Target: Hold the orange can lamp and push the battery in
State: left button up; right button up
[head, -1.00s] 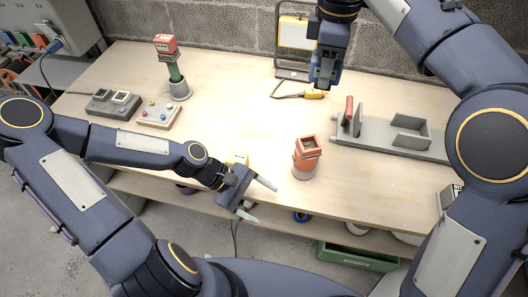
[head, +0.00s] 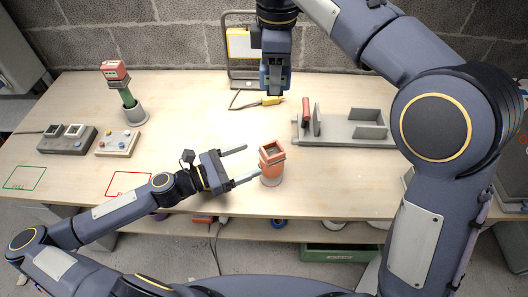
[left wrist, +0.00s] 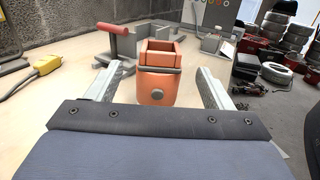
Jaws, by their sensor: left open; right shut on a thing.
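The orange can lamp (head: 271,168) stands upright near the table's front edge, its square top open and looking hollow. In the left wrist view the lamp (left wrist: 157,90) is centred ahead between the two fingers. My left gripper (head: 248,163) is open and low over the table, its fingertips just at the lamp's left side and not closed on it. My right gripper (head: 274,88) points down above the back of the table, behind the lamp.
A grey fixture with a red handle (head: 350,128) stands right of the lamp. A yellow work light (head: 240,43) and a yellow-ended cable (head: 270,101) are at the back. A red-and-green lamp (head: 114,72) stands in a grey holder at left, behind two small boxes. The table's middle is clear.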

aim_at(263, 154)
pick_arm(q)
jog(key=x, duration=0.8)
jog(key=c, duration=1.3)
jog(key=shift+o, duration=0.2)
